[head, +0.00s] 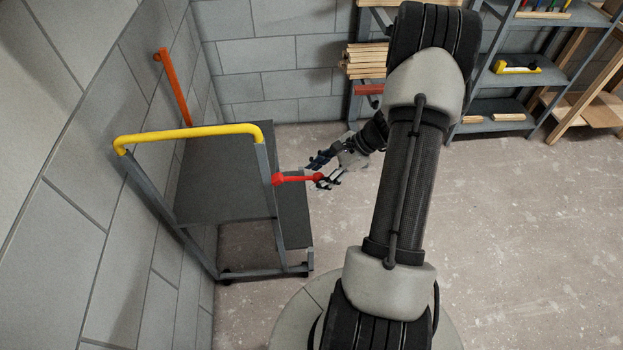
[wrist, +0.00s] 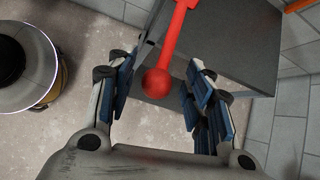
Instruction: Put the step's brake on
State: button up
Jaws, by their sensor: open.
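The step (head: 225,180) is a grey-topped frame on small wheels, with a yellow handrail (head: 190,132), standing by the left block wall. A red brake lever (head: 297,179) with a ball end sticks out sideways from its near post, about level, towards my gripper (head: 325,171). In the wrist view the red ball (wrist: 158,82) lies between the open fingers of my gripper (wrist: 168,75), with gaps visible on both sides. I cannot tell whether any finger touches it. The step's grey top (wrist: 235,45) shows behind the lever.
An orange bar (head: 174,88) is against the left wall behind the step. Stacked timber (head: 367,60) and a shelf unit (head: 515,68) stand at the back. The concrete floor (head: 530,240) on the right is clear.

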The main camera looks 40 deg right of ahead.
jog(key=v, duration=0.8)
jog(key=shift+r, duration=0.1)
jog(key=shift+c, duration=0.4)
